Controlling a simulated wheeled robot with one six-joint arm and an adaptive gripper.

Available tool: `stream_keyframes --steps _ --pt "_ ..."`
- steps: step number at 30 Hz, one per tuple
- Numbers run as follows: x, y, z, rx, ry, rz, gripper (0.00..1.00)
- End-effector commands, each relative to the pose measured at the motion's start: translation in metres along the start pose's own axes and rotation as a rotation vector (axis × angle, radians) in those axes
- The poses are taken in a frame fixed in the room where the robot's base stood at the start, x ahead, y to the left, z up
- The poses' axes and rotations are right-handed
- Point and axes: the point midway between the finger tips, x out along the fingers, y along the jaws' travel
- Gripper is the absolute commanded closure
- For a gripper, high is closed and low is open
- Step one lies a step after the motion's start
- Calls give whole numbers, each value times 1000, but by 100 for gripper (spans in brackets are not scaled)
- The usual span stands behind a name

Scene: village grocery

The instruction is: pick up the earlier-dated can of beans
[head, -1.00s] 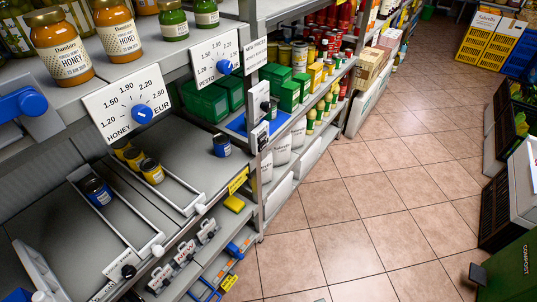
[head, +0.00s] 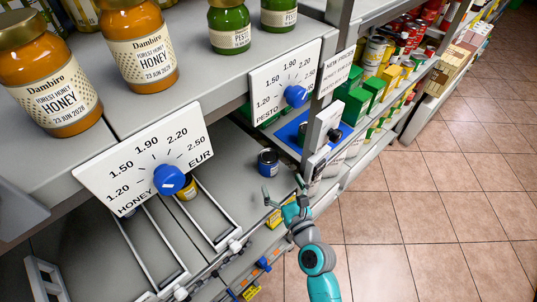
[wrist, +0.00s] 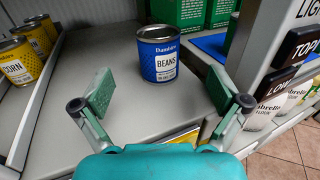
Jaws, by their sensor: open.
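A blue can of beans (head: 268,162) stands upright on the lower shelf, in the open space right of the can lanes. In the wrist view the can (wrist: 158,54) shows a white label reading BEANS; its date is too small to read. My gripper (head: 284,190) is in front of the can, toward the aisle, apart from it. In the wrist view my gripper (wrist: 158,90) is open and empty, with the can beyond and between its two green-padded fingers. The second blue can, seen earlier in a left lane, is not clearly visible now.
White-railed lanes (head: 215,215) lie to the left, with yellow corn cans (wrist: 18,60) in the wrist view. A blue tray (wrist: 213,45) and green boxes (wrist: 178,12) stand behind. A shelf post with a white label box (head: 323,125) stands close right. Honey jars (head: 138,45) stand above.

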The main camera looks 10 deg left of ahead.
Motion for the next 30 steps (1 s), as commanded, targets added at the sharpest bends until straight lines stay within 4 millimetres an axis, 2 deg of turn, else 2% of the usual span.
stream_keyframes --steps 9,17,24,30 --pt "42 0 0 -2 -1 0 2" --pt "58 1 1 -3 0 0 2" --pt "90 2 3 -2 -1 -1 2" --pt "102 2 2 -3 1 -1 2"
